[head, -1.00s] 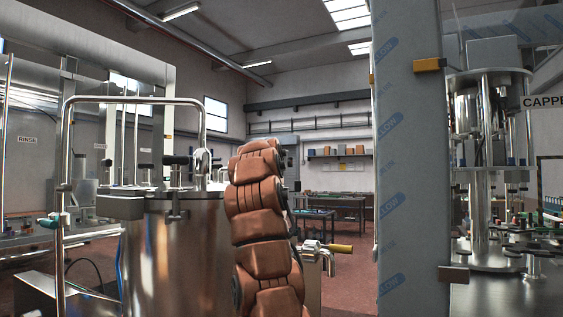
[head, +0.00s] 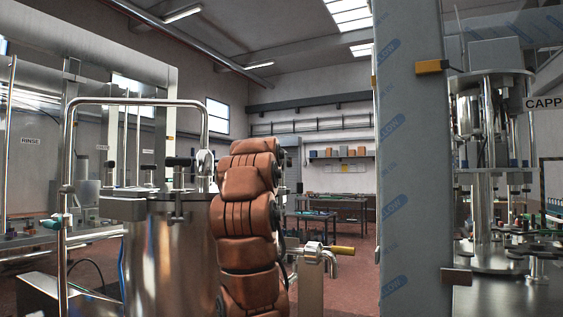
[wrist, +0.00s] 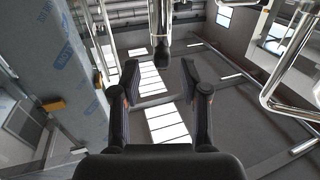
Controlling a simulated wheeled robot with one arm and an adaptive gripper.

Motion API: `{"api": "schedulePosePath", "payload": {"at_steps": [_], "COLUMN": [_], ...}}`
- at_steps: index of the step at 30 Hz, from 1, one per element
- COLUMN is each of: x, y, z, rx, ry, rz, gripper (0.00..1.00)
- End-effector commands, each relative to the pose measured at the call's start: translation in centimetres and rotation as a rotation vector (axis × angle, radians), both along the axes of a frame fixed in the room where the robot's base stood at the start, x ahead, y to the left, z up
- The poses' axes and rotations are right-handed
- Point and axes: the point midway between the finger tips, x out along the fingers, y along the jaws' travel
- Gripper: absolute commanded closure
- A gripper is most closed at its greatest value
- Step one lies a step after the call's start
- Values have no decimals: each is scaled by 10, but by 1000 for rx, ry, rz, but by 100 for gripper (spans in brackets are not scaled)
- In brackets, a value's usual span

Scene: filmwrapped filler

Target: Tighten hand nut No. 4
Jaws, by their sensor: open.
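My gripper (wrist: 160,66) shows in the wrist view with its two dark fingers spread apart and nothing between them. A steel rod with a dark, rounded end (wrist: 162,48) hangs just beyond the fingertips, in line with the gap; I cannot tell whether it is a hand nut. In the head view a steel tank (head: 168,255) stands left of my arm, with dark knob-like fittings (head: 178,161) at its top. No number is readable on any of them, so I cannot tell which is hand nut No. 4. My gripper is hidden in the head view.
A bent steel pipe (head: 135,101) arches over the tank. A film-wrapped column (head: 408,160) stands close on the right, with capping machinery (head: 485,170) behind it. Workbenches (head: 335,199) stand far back.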

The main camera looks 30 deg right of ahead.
Motion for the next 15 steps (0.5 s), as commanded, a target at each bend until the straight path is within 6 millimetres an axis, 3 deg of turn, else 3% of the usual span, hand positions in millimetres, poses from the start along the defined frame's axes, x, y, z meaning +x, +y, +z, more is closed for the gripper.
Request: {"api": "schedulePosePath", "payload": {"at_steps": [15], "x": [-12], "y": [10], "z": [-2], "rx": [3], "ry": [3], "rz": [0], "gripper": [55]}}
